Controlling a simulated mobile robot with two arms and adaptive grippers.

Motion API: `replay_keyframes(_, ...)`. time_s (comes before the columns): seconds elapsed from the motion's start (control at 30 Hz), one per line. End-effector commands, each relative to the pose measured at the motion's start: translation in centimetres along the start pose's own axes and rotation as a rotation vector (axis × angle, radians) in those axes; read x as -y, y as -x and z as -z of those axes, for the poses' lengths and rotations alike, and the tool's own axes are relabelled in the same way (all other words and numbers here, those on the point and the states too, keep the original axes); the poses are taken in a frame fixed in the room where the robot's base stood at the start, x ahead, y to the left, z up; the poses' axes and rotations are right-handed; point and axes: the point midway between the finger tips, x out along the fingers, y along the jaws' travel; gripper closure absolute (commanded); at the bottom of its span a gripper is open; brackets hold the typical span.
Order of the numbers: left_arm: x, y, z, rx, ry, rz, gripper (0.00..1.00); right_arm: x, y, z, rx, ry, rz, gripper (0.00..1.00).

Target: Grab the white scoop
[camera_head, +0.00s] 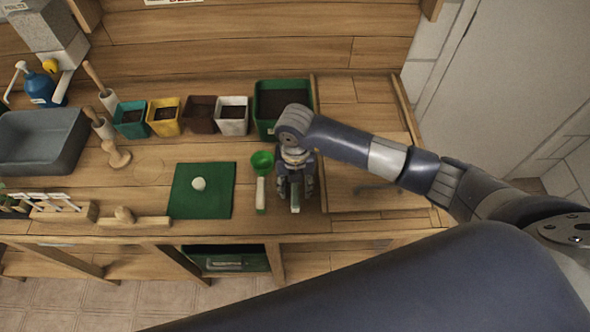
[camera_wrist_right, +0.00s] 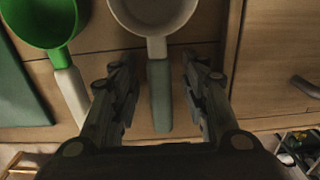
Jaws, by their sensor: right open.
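The white scoop shows in the right wrist view with its pale bowl (camera_wrist_right: 155,14) at the top edge and its grey-green handle (camera_wrist_right: 160,95) pointing down. In the head view only the handle's end (camera_head: 295,207) shows; my right gripper hides the rest. My right gripper (camera_head: 296,190) is over the scoop on the bench. In the right wrist view its open fingers (camera_wrist_right: 158,78) stand on either side of the handle, with a gap on each side. My left gripper is not in view.
A green scoop (camera_head: 262,160) with a white handle lies close to the left. A green mat (camera_head: 183,207) with a white ball (camera_head: 198,183) lies further left. Several pots and a green planter (camera_head: 262,124) stand behind. A wooden board with a handle (camera_head: 340,190) is to the right.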

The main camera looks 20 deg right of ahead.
Motion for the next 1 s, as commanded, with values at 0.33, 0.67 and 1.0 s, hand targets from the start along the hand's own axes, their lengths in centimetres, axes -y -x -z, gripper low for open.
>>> replay_keyframes(0.33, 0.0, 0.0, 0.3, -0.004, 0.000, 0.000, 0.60, 0.0, 0.0, 0.0, 0.000, 0.000, 0.000, 1.00)
replay_keyframes(0.67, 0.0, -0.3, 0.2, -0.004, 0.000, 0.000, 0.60, -0.1, 0.7, -0.1, 0.003, -0.001, -0.002, 1.00)
replay_keyframes(1.0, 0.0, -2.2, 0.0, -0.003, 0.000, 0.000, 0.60, -0.1, 7.0, -0.1, 0.005, 0.001, -0.003, 1.00)
